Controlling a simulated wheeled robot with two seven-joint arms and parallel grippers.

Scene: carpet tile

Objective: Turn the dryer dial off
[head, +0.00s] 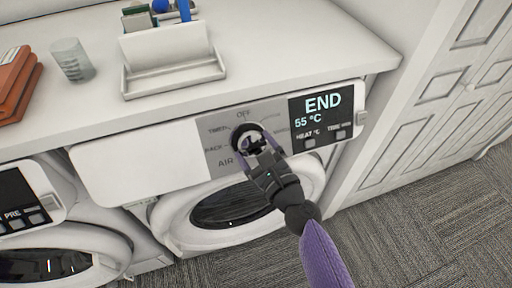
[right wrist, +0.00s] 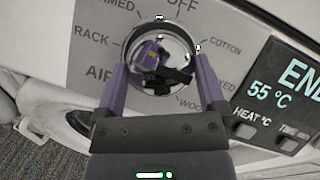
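The dryer dial (right wrist: 160,50) is a round, shiny, mirror-like knob on a grey panel, ringed by labels such as OFF at the top, RACK, AIR and COTTON. In the head view the dial (head: 246,133) is partly covered by my right gripper (head: 254,141), which comes in from the lower right. In the right wrist view, the purple fingers of my right gripper (right wrist: 160,75) are wide apart, one on each side of the dial. Whether they touch it is unclear. I cannot make out which label the dial points to. My left gripper is not in view.
The dryer display (head: 323,112) reads END and 55 °C. Below is the round dryer door (head: 178,226). A second machine (head: 70,240) stands at left. The white counter (head: 270,60) holds a white organizer (head: 175,75), a glass (head: 72,60) and orange-brown folded items (head: 15,85).

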